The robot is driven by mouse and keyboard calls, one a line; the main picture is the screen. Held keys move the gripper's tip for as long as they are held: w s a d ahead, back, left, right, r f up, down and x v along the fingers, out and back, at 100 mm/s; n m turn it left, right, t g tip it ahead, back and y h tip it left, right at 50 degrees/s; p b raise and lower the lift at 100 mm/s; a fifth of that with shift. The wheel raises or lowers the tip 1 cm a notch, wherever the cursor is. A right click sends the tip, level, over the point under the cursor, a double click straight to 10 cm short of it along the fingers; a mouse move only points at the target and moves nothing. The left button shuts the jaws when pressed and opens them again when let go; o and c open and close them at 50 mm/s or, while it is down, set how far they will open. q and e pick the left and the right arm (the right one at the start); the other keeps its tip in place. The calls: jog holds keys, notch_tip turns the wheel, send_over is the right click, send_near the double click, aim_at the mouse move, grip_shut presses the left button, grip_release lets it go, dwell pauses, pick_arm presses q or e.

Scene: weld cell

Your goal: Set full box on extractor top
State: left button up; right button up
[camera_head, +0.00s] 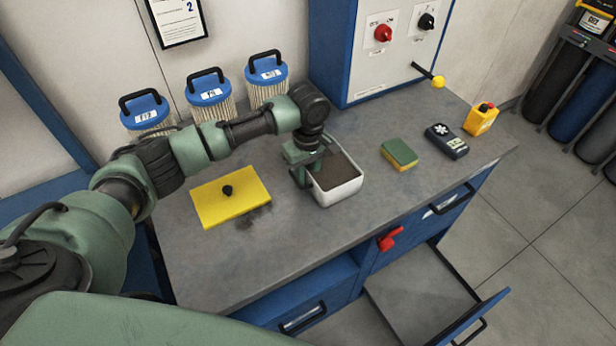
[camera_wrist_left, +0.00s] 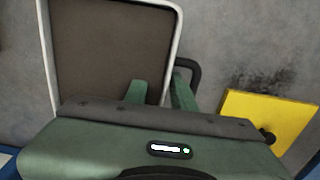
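A white box (camera_head: 356,187) with a black side handle (camera_wrist_left: 190,66) is filled with dark brown material. It sits on the grey bench top (camera_head: 300,245). My left gripper (camera_head: 303,172) is at the box's left side. In the left wrist view, its green fingers (camera_wrist_left: 160,92) stand apart, one over the inside of the box (camera_wrist_left: 110,45) and one outside by the handle. A gap shows between the inner finger and the wall. A blue cabinet (camera_head: 335,45) with knobs, perhaps the extractor, stands at the back; its top is out of view. My right gripper is not in view.
A yellow plate (camera_head: 215,205) with a black knob lies left of the box, by a dark smudge. A sponge (camera_head: 399,153), a dark meter (camera_head: 447,140) and a yellow bottle (camera_head: 481,119) stand right. Several blue-topped filters (camera_head: 210,92) line the back. A drawer (camera_head: 425,295) hangs open in front.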

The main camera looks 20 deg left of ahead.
pick_arm(q)
notch_tip(320, 180, up, 12)
jog(key=b, duration=0.2)
jog(key=shift+f, duration=0.15)
dwell(0.4)
